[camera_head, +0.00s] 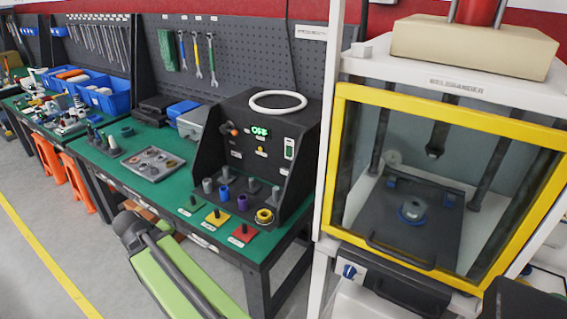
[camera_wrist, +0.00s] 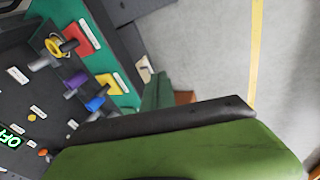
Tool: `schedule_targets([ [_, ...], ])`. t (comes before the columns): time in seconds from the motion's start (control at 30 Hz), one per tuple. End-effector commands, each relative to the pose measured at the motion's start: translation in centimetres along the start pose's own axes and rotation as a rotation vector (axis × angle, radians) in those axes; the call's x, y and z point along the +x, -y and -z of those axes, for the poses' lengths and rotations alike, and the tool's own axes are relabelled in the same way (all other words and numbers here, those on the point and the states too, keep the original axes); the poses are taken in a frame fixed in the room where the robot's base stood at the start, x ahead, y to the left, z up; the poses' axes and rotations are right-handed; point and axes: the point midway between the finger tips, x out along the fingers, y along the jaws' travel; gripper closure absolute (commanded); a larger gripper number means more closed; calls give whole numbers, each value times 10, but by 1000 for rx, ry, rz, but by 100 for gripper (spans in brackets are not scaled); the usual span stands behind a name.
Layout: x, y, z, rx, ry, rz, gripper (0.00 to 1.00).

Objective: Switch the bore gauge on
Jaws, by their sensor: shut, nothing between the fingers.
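The bore gauge appears to be the black bench unit (camera_head: 265,172) on the green table in the head view. Its green display (camera_head: 260,131) reads OFF. An orange knob (camera_head: 229,129) sits left of the display, and a white-and-green panel part (camera_head: 289,149) sits to its right. In the wrist view, the display (camera_wrist: 10,139) and an orange control (camera_wrist: 43,152) show at the lower left. Which control is the power switch is not clear. A green and black link of my arm fills the lower wrist view. My gripper fingers show in neither view.
Grey, blue, purple and yellow-ringed plugs stand along the unit's front, with green, yellow and red pads (camera_head: 243,233) before them. A white ring (camera_head: 277,101) lies on top. A yellow-framed press (camera_head: 440,180) stands right. A parts tray (camera_head: 153,163) lies left. Floor (camera_head: 45,240) is clear.

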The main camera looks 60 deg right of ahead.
Motion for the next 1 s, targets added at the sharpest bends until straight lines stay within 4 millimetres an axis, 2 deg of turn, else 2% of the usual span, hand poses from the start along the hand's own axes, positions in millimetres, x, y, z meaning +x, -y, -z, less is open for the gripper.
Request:
schedule_targets([
  [0.03, 29, -57, 0, 24, -17, -135, 100],
  [0.07, 37, -93, -1, 28, -28, -222, 100],
  [0.1, 45, -139, -4, 25, -38, -336, 100],
  [0.17, 51, -204, -12, 6, -41, -501, 100],
  [0.2, 52, -244, -19, -14, -36, -604, 100],
  [0.3, 47, -320, -36, -82, -10, -815, 100],
  [0.4, 38, -364, -48, -144, 18, -942, 100],
  [0.5, 32, -380, -52, -175, 31, -994, 100],
  [0.77, 30, -382, -51, -180, 31, -999, 100],
  [0.87, 32, -384, -50, -179, 32, -998, 100],
  [1.0, 43, -400, -49, -177, 34, -998, 100],
])
